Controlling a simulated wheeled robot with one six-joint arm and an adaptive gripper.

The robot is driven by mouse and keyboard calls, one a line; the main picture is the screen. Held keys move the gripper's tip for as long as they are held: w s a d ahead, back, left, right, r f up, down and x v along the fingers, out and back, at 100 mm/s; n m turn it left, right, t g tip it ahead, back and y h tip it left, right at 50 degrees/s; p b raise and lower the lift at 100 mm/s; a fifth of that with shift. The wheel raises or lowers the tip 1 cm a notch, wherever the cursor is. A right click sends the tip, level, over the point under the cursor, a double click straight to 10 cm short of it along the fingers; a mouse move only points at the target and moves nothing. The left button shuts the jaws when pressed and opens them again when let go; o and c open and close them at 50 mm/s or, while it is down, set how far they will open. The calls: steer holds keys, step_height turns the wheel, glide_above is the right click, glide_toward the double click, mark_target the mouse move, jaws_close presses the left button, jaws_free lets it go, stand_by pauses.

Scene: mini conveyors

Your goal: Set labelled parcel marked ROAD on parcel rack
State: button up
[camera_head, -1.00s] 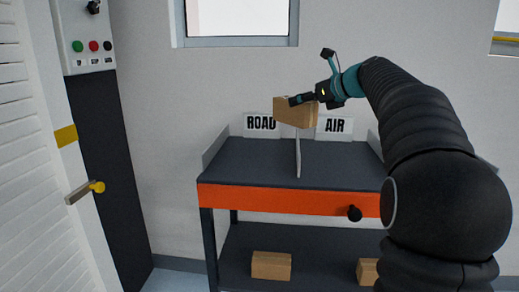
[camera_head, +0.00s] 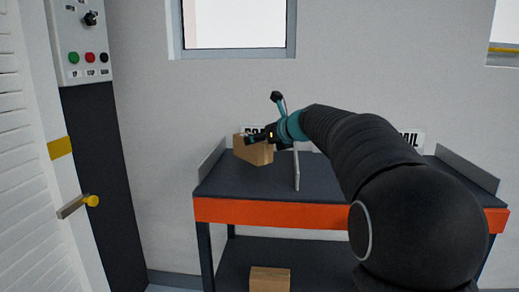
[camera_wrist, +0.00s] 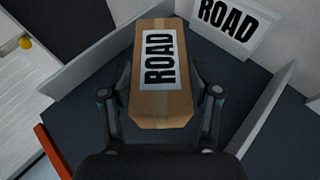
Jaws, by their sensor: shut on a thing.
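The cardboard parcel (camera_head: 254,151) is in my gripper (camera_head: 266,136), above the left bay of the parcel rack (camera_head: 270,214). In the wrist view the parcel (camera_wrist: 162,105) carries a white ROAD label on the face toward the camera. The fingers of my gripper (camera_wrist: 161,100) close on its two sides. The ROAD sign (camera_wrist: 226,22) stands at the back of this bay, partly hidden in the head view by the gripper and parcel. Whether the parcel touches the dark shelf cannot be told.
A thin upright divider (camera_head: 296,168) borders the bay on the right, and a grey side panel (camera_head: 211,158) on the left. Another box (camera_head: 270,279) lies on the lower shelf. A sign ending in "IL" (camera_head: 411,140) stands further right. A control cabinet (camera_head: 85,45) is at the left.

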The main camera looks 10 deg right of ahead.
mark_target(260, 147)
steer(key=shift+f, duration=1.3)
steer(key=shift+f+b, duration=0.15)
steer(key=shift+b, duration=0.15)
steer(key=o, duration=1.4)
steer(key=shift+o, duration=0.2)
